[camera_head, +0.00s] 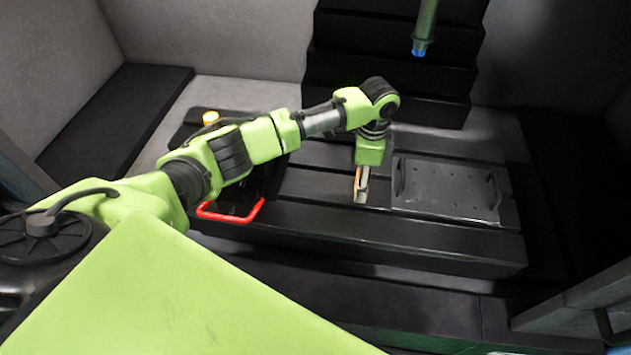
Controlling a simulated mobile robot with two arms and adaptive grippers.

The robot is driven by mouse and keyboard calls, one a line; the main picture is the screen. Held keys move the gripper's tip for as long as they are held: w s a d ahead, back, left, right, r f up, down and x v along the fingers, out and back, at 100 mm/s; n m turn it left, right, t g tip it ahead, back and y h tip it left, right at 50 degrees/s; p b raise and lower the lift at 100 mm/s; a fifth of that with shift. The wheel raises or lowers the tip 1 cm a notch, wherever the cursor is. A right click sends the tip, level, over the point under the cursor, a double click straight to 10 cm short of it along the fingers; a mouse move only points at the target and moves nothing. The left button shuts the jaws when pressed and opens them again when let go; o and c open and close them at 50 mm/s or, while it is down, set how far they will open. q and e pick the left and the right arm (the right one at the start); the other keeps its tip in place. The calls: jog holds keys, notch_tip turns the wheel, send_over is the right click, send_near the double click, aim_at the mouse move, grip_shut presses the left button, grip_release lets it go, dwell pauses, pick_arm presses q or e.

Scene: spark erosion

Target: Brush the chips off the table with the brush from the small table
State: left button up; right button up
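My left arm reaches in from the left, and its green gripper (361,180) points down over the black slotted table (330,222). A narrow tan and orange piece, which looks like the brush (361,192), sticks out below the gripper, just left of the dark plate. The gripper appears shut on it; the fingers are small and hard to make out. I cannot tell whether the brush touches the table. Small dark specks dot the plate (470,205); I cannot tell whether they are holes or chips. My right gripper is not in view.
A green tube with a blue tip (421,45) hangs above the table. A black stepped block (340,60) rises behind. Grey walls enclose the space.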

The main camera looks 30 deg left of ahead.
pick_arm(q)
jog(key=shift+w+d+r, duration=0.1)
jog(key=shift+w+r, duration=0.05)
jog(key=shift+r, duration=0.45)
jog(key=shift+w+d+r, duration=0.1)
jog(key=shift+r, duration=0.45)
jog(key=shift+s+a+r, duration=0.1)
jog(key=shift+s+r, duration=0.05)
jog(key=shift+r, duration=0.2)
